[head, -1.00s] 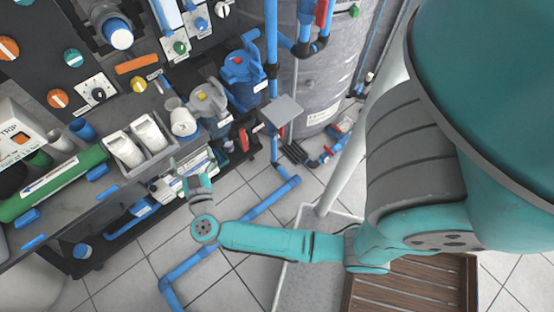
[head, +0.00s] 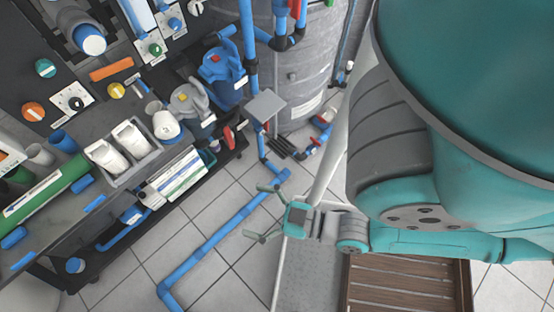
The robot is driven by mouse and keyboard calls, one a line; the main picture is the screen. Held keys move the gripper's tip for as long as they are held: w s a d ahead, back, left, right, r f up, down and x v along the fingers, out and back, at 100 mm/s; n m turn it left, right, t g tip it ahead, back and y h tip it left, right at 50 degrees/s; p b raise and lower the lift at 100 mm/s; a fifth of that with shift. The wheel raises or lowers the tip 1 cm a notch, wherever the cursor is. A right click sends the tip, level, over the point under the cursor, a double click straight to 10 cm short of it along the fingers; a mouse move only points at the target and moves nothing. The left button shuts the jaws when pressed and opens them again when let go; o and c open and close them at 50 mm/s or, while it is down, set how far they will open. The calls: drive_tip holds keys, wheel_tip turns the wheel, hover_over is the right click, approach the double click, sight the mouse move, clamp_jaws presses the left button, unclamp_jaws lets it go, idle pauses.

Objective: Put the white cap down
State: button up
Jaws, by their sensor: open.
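My gripper (head: 258,212) is open and empty, its two fingers spread apart and pointing left. It is over the tiled floor, well to the right of the bench and clear of it. A white rounded piece (head: 167,126), which may be the white cap, sits on the bench beside the right end of a grey two-slot holder (head: 128,178).
The grey bench (head: 70,212) carries a green cylinder (head: 48,196) and blue cups (head: 64,142). Blue pumps (head: 222,72), a grey tank (head: 308,75) and a blue floor pipe (head: 215,240) stand nearby. A wooden slatted platform (head: 405,285) is at the bottom right.

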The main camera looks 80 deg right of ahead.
drive_tip(key=s+g, duration=0.1)
drive_tip(key=s+a+g, duration=0.1)
drive_tip(key=s, duration=0.1)
drive_tip(key=s+y, duration=0.1)
drive_tip(key=s, duration=0.1)
drive_tip(key=shift+s+a+r+g, duration=0.25)
drive_tip(key=shift+r+g, duration=0.1)
drive_tip(key=shift+g, duration=0.05)
